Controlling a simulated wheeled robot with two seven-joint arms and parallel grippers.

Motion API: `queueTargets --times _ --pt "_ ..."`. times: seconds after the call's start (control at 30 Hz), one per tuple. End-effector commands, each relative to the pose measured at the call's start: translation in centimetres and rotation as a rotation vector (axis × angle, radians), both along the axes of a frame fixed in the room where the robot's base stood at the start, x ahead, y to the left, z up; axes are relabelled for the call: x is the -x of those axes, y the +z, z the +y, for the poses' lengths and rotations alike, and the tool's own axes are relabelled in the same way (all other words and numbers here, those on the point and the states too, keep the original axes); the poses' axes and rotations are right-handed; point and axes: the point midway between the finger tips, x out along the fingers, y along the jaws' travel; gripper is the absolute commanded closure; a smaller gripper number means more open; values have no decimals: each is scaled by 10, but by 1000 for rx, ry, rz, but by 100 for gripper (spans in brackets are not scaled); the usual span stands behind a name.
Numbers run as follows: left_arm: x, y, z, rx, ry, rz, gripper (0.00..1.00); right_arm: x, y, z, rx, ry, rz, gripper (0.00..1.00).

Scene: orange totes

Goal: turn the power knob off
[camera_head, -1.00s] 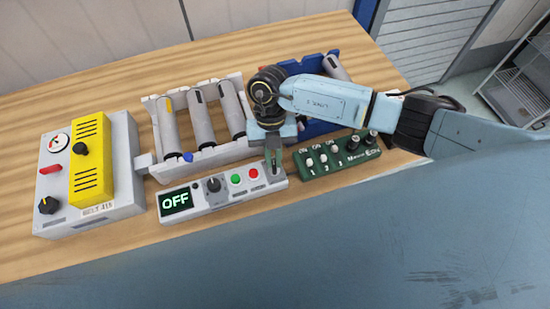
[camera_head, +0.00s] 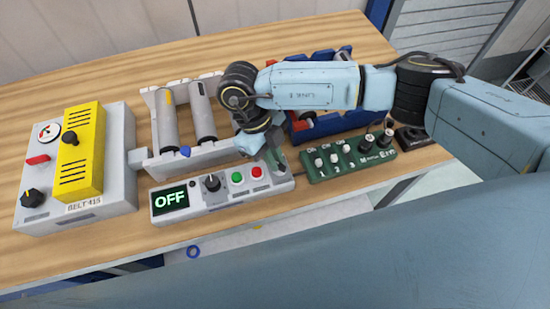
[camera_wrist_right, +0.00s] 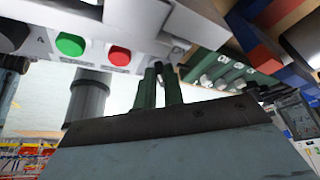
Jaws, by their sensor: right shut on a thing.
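A grey control panel (camera_head: 222,196) has a display (camera_head: 170,199) that reads OFF. Beside the display are a black knob (camera_head: 212,183), a green button (camera_head: 237,177) and a red button (camera_head: 257,171). My right gripper (camera_head: 277,160) is at the panel's right end, past the red button. In the wrist view, its green fingers (camera_wrist_right: 161,86) are close together on a small dark part, mostly hidden between them. I cannot tell its exact shape. The green button (camera_wrist_right: 70,44) and red button (camera_wrist_right: 119,55) show to the left there. My left gripper is not in view.
A grey box (camera_head: 120,180) with a yellow cover (camera_head: 78,165) and another black knob (camera_head: 33,198) stands at left. A roller tray (camera_head: 190,160) is behind the panel. A green switch box (camera_head: 350,160) and a blue bin (camera_head: 330,125) are at right.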

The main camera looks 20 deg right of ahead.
Motion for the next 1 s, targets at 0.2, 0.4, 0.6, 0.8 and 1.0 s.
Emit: queueTargets --times 0.2,0.4,0.6,0.8,1.0 --pt "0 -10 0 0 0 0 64 0 0 1 0 95 -3 100" --pt "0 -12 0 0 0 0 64 1 1 2 0 133 -3 100" --pt "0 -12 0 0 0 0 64 1 1 2 0 142 -2 100" --pt "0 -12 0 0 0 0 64 1 1 2 -2 142 -3 100" --pt "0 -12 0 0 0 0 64 1 1 2 -1 142 -2 70"
